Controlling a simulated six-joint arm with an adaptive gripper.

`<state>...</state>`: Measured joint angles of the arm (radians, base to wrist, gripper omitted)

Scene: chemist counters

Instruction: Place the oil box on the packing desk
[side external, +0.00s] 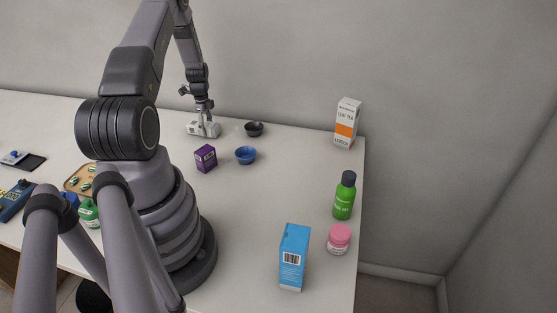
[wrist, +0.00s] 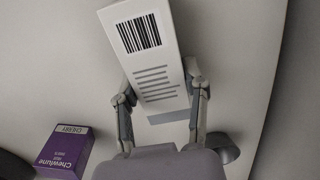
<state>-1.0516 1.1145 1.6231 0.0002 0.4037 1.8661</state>
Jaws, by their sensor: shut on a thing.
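A white box (side external: 196,129) with grey print is at the back of the white counter, under my gripper (side external: 204,118). In the wrist view the white box (wrist: 145,45) shows a barcode and lines of text too small to read, so I cannot confirm that it is the oil box. My gripper (wrist: 161,95) is shut on it, one finger along each side. The box looks low over the counter (side external: 270,190); I cannot tell whether it touches. No label marks a packing desk.
A purple box (side external: 205,158), a blue bowl (side external: 245,155) and a dark bowl (side external: 254,129) stand close by. A leaf tea carton (side external: 346,124), green bottle (side external: 344,196), pink-lidded jar (side external: 339,239) and blue box (side external: 293,258) line the right side. The counter's middle is clear.

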